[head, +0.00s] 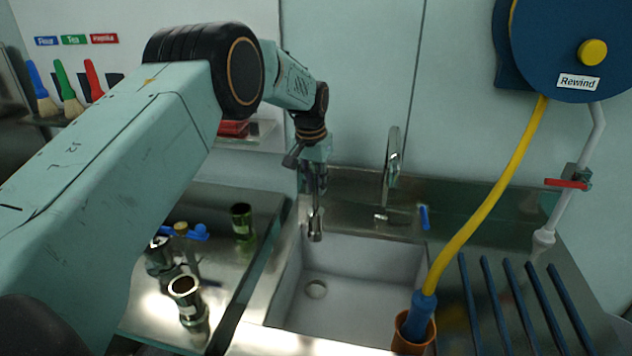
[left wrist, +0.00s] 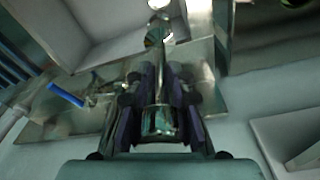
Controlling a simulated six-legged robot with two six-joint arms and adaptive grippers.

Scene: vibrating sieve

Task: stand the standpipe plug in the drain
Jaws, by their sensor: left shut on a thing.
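My left gripper (head: 314,188) is shut on a shiny metal standpipe plug (head: 315,226), which hangs roughly upright over the back left rim of the sink. In the left wrist view, the gripper (left wrist: 160,110) has its dark fingers on either side of the metal plug (left wrist: 160,122). The pale sink basin (head: 360,272) lies below and in front of it. The round drain (head: 316,289) is in the basin floor, nearer the camera than the plug and apart from it. My right gripper is not in view.
A tall faucet (head: 392,165) and blue lever (head: 424,217) stand behind the basin. A yellow hose (head: 490,205) runs into an orange-brown cup (head: 413,333) at the front right. Blue drying bars (head: 510,300) lie right; metal cups (head: 187,297) stand left. The basin is empty.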

